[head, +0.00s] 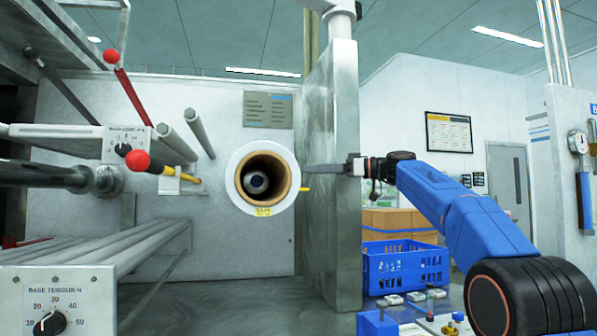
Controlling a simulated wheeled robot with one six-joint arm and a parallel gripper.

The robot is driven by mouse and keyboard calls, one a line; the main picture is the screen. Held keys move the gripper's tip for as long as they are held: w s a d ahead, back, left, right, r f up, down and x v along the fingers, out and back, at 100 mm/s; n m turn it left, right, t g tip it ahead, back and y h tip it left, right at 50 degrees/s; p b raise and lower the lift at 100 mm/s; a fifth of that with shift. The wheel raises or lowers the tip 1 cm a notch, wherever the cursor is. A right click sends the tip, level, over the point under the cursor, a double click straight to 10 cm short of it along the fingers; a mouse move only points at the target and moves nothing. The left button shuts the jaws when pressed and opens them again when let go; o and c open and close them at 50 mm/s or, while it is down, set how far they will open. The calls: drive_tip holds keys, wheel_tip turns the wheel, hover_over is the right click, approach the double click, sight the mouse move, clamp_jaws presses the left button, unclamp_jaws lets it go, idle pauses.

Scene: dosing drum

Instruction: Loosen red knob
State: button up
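Two red ball knobs show on the machine at the left. One red knob (112,56) tops a red lever that slants up to the left. The other red knob (136,161) sits on the end of a short yellow rod, beside a small metal bracket. My gripper (325,168) is at the picture's middle, in front of the grey upright panel and right of the white roll, well to the right of both knobs. It points left, and no knob is between its fingers. It is seen edge-on, so the gap between its fingers cannot be made out.
A white roll with a brown core (237,180) lies between my gripper and the knobs. Grey bars (200,132) jut out beside the knobs. A grey upright panel (335,230) stands behind my gripper. A blue crate (405,268) and cardboard boxes (398,222) are at the right.

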drive_tip(key=s+d, duration=0.1)
drive_tip(key=d, duration=0.7)
drive_tip(key=shift+s+d, duration=0.15)
drive_tip(key=shift+s, duration=0.1)
